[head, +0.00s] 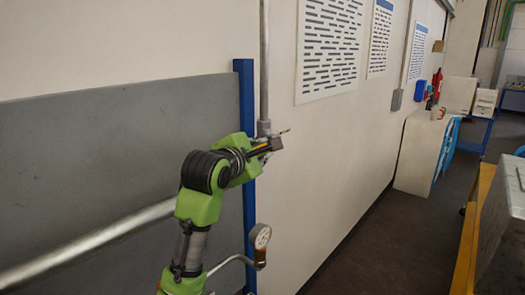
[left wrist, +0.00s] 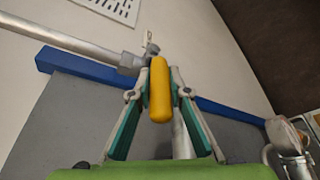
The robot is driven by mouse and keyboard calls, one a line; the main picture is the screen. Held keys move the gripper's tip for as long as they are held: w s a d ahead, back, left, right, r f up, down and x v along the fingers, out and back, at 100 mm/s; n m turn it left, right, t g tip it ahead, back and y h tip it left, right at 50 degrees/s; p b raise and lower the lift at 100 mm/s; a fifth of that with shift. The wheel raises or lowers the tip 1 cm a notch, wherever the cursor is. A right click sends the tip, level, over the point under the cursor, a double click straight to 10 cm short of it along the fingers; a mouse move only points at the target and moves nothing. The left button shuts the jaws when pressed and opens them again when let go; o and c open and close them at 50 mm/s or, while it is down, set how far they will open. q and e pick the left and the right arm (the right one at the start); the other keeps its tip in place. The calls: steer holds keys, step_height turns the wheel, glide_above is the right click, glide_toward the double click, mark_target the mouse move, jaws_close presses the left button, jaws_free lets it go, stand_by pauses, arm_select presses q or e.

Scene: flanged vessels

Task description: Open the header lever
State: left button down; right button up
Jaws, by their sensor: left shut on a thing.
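The header lever (left wrist: 160,92) has a yellow grip and sits between the two fingers of my left gripper (left wrist: 160,82) in the left wrist view. The gripper is shut on it. Its metal valve body (left wrist: 130,62) joins a grey pipe just beyond the fingertips. In the head view my left gripper (head: 268,146) is at the lower end of the vertical pipe (head: 264,60), by the blue post. The gripper hides most of the lever there. My right gripper is not in view.
A blue post (head: 246,105) edges a grey panel (head: 110,140) on the wall. White notices hang on the wall. A white cabinet (head: 425,155) and a yellow-edged cart (head: 470,240) stand to the right, with open floor between.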

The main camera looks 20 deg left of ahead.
arm_select(q)
steer(key=f+t+b, duration=0.1)
steer(key=t+b, duration=0.1)
steer(key=b, duration=0.2)
steer(key=w+f+n+t+b, duration=0.1)
steer(key=f+t+b, duration=0.1)
steer(key=b, duration=0.3)
steer(key=f+n+t+b, duration=0.1)
steer(key=t+b, duration=0.1)
steer(key=b, duration=0.3)
steer(key=shift+w+d+f, duration=0.25)
steer(key=shift+f, duration=0.15)
steer(key=c, duration=1.9)
jaws_free()
steer(key=shift+r, duration=0.1)
